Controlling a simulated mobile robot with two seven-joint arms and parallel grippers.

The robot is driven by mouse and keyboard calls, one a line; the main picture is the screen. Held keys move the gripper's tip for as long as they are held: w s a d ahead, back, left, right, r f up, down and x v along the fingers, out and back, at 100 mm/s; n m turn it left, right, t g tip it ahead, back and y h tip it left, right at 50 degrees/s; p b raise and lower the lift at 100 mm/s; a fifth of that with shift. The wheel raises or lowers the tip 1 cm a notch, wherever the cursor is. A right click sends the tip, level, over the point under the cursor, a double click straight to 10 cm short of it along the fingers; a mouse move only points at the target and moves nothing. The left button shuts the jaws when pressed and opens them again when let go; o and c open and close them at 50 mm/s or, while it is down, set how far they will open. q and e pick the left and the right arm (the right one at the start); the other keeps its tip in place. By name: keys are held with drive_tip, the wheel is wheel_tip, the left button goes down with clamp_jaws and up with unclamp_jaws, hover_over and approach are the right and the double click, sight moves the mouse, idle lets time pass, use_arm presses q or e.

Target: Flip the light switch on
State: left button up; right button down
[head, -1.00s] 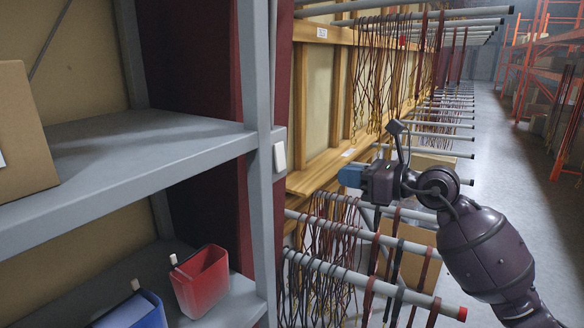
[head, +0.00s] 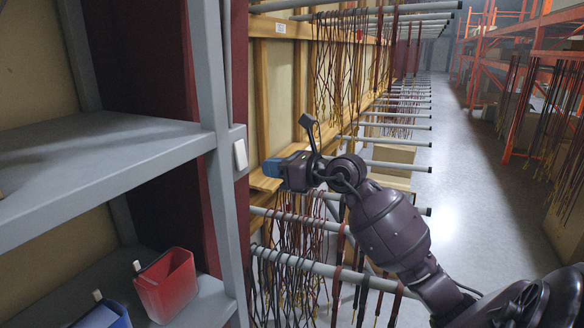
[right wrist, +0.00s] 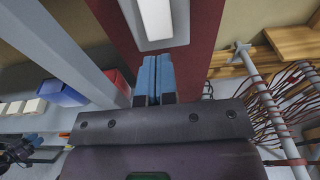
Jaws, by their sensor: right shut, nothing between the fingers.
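The light switch (head: 240,154) is a white rocker in a grey box beside the grey shelf post. In the right wrist view the white rocker (right wrist: 156,18) shows at the top, just beyond my fingertips. My right gripper (head: 270,167) has blue fingers and is shut and empty. In the head view it points left at the switch, with a small gap between them in the picture. In the right wrist view its blue fingers (right wrist: 154,75) lie together, below the switch box. I cannot tell whether they touch it. My left gripper is not in view in the head view.
A grey shelf (head: 110,150) stands at the left, its post close to the switch. A red bin (head: 168,285) and a blue bin (head: 105,315) sit on the lower shelf. Rails with hanging cords (head: 350,60) run along the right. The aisle floor (head: 455,170) is clear.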

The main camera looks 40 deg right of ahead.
sight(244, 166)
drive_tip(key=x, duration=0.4)
drive_tip(key=shift+w+a, duration=0.25)
drive_tip(key=shift+w, duration=0.25)
drive_tip(key=shift+f, duration=0.1)
